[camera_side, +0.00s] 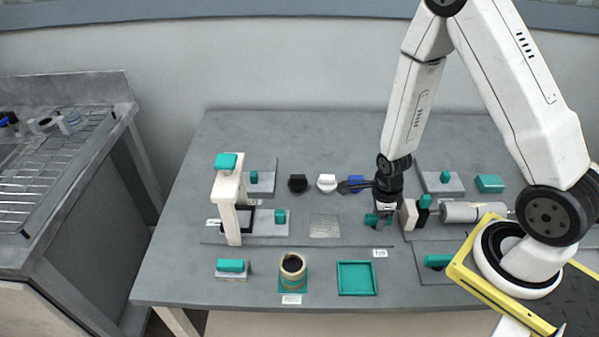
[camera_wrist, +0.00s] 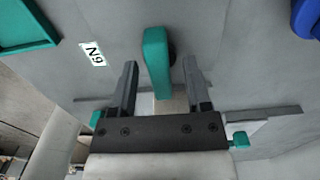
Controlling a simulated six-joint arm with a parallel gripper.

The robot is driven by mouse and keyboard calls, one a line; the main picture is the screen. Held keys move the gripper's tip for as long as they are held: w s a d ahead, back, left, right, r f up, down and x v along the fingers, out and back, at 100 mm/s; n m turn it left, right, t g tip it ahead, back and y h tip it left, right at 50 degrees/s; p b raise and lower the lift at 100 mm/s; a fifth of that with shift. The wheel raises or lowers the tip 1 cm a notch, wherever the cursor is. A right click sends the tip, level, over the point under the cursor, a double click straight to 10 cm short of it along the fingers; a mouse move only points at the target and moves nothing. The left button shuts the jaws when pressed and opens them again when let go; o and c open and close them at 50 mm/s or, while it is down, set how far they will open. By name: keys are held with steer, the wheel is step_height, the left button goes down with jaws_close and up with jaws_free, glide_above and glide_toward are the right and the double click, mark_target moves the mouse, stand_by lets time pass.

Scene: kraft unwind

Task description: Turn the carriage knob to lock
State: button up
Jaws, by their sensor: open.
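A teal knob (camera_wrist: 157,62) with a long narrow grip and a dark round base shows in the wrist view. I take it as the carriage knob. In the side view a teal part (camera_side: 370,219) shows beside my gripper (camera_side: 384,210), partly hidden. In the wrist view my gripper (camera_wrist: 160,66) is open, with one dark finger on each side of the knob and a visible gap on both sides. I cannot tell how deep the fingers reach. The knob's lock marking is not readable.
A teal tray (camera_side: 341,291), a cup-like roll (camera_side: 293,264) and a teal-topped block (camera_side: 231,267) stand along the front. A white upright post (camera_side: 230,208) is at left. A grey roller (camera_side: 460,212) lies to the right. Black, white (camera_side: 327,183) and blue pieces sit behind.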

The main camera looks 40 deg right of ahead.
steer(key=shift+f, duration=0.1)
steer(key=shift+c, duration=0.2)
jaws_close()
